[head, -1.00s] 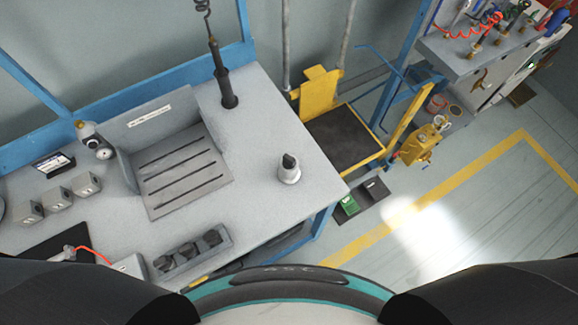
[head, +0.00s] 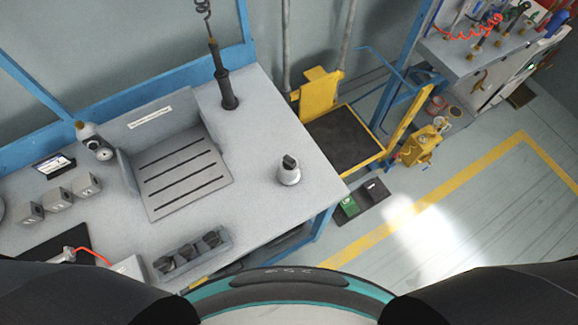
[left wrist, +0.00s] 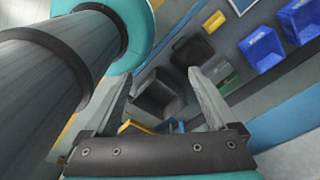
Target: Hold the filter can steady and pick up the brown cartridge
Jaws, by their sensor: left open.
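A small light-grey can (head: 289,178) with a dark piece in its top stands upright near the right end of the bench; it looks like the filter can. A grey holder (head: 222,249) with several dark plugs or cartridges lies at the bench's front edge. I cannot make out a brown one among them. My left gripper (left wrist: 160,98) shows only in the left wrist view, open with nothing between its fingers, well away from the bench things. My right gripper is not in view.
A slotted grey tray (head: 182,172) is at the middle of the bench, with a dark upright tool (head: 223,80) behind it. Small grey boxes (head: 58,200) stand on the left. Blue bins (left wrist: 262,50) show in the left wrist view. Bench around the can is clear.

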